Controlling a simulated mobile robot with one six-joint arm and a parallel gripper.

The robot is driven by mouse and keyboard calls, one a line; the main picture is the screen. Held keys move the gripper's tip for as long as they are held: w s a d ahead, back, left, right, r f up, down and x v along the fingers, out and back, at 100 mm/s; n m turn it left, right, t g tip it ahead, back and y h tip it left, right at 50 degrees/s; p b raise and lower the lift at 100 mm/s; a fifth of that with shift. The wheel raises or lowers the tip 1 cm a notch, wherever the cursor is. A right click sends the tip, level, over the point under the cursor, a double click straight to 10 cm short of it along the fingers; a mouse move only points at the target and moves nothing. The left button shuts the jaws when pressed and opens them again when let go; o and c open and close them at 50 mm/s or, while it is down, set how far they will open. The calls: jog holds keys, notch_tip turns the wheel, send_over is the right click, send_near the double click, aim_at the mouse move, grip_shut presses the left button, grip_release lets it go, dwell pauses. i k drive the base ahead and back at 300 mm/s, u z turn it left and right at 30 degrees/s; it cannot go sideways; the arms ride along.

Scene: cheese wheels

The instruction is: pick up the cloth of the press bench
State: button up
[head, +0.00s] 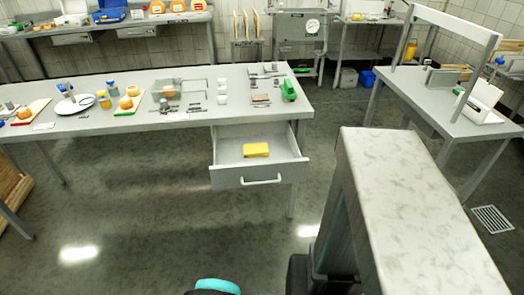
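A small yellow folded thing (256,150), which looks like a cloth, lies flat in the open drawer (230,176) of the long grey bench (190,120). The drawer is pulled out towards me, with its bar handle in front, and the yellow thing is near its middle. I cannot tell from this view whether this long bench is the press bench. My gripper does not show; only a black and cyan piece, probably part of my arm, shows at the bottom edge.
The bench top carries a green object (288,90), white cups (222,100), a clear box (168,92), a white plate (75,105) and cutting boards. Another table (420,100) stands at right. The dark floor (140,200) before the bench is clear.

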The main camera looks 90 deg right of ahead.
aim_at(257, 150)
jog(key=z, duration=1.05)
jog(key=i, duration=0.6)
jog(key=u, duration=0.05)
jog(key=k, duration=0.6)
jog(key=u, duration=0.15)
jog(key=i, duration=0.35)
jog(key=z, duration=0.05)
